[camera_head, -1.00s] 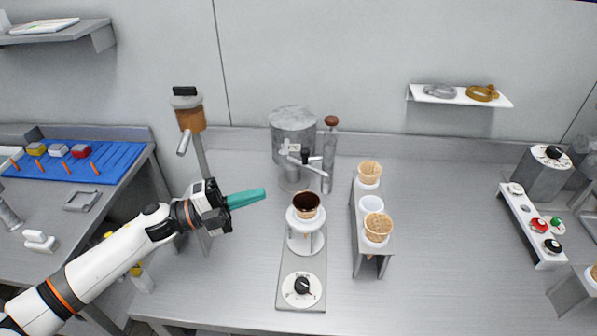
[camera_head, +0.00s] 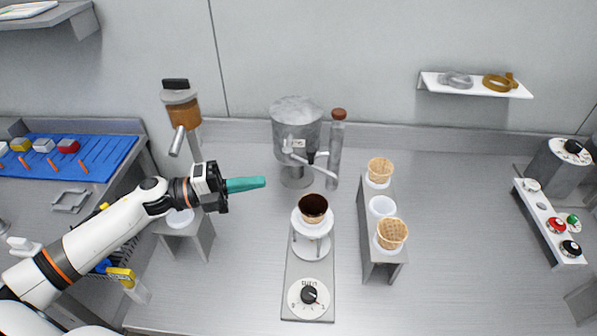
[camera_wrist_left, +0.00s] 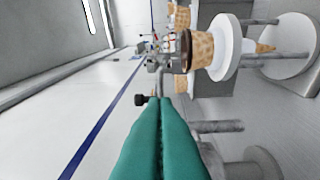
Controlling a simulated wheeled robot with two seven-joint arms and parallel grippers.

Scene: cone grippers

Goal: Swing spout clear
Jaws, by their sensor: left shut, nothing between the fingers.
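The grey cylindrical dispenser (camera_head: 297,123) stands at the back middle. A dark-lined cone (camera_head: 313,207) sits upright in a white ring holder in front of the dispenser. My left gripper (camera_head: 250,184), with teal fingers, is shut and empty, left of the cone and in front of the dispenser, apart from both. In the left wrist view its teal fingers (camera_wrist_left: 161,120) lie together, and a black knob (camera_wrist_left: 141,99) shows just beyond their tips. My right gripper is not in view.
An amber dispenser (camera_head: 181,110) on a post stands behind my left arm, above a small stand with a white cup (camera_head: 180,220). A rack (camera_head: 377,250) with waffle cones is to the right. A dial (camera_head: 309,297) is in front.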

